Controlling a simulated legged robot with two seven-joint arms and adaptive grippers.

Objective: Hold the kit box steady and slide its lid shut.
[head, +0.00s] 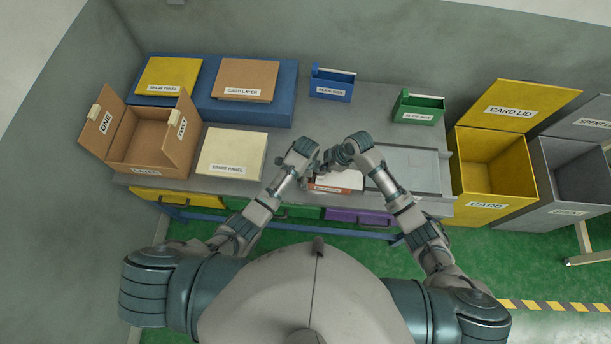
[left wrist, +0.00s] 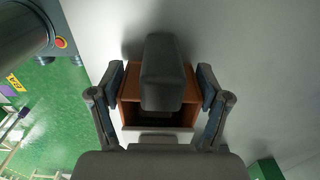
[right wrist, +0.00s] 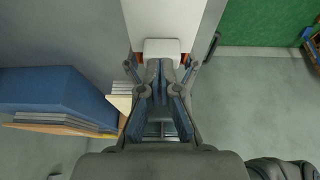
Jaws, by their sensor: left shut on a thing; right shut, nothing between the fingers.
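The kit box (head: 333,188) is a small reddish-brown box with a labelled front, near the front edge of the bench. Its white lid (head: 350,180) shows on top in the head view and as a long white panel (right wrist: 165,18) in the right wrist view, with a pale tab (right wrist: 162,47) at its near end. My left gripper (head: 313,178) is shut on the box; its fingers flank the box's brown walls (left wrist: 131,88) in the left wrist view, where part of the dark inside shows. My right gripper (head: 337,157) is shut and empty; its tips (right wrist: 161,66) are right at the tab, contact unclear.
A blue bin (head: 331,85) and a green bin (head: 418,106) stand at the back. A cream spare panel (head: 231,153) and an open brown carton (head: 150,140) lie left. A flat grey tray (head: 415,165) is right of the box. The yellow card bin (head: 492,170) stands beyond.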

